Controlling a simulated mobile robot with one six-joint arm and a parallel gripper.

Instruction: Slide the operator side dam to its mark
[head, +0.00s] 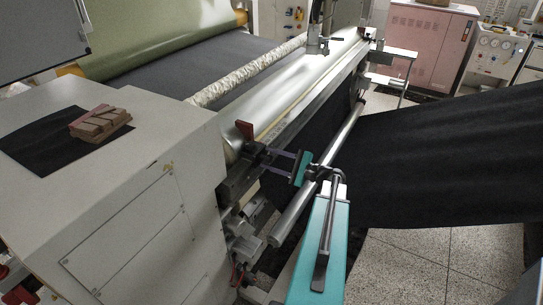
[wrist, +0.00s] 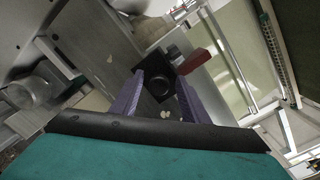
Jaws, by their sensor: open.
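The dam at the near end of the machine shows as a dark block (head: 243,157) with a red piece (head: 245,130) on top. I cannot make out the mark.
A metal roller (head: 312,180) runs beneath my arm, with black sheet (head: 440,155) hanging off to the right. The white machine housing (head: 130,180) stands left, with wooden blocks (head: 98,123) on a black mat (head: 45,150). A long shiny trough (head: 290,85) runs away towards the back.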

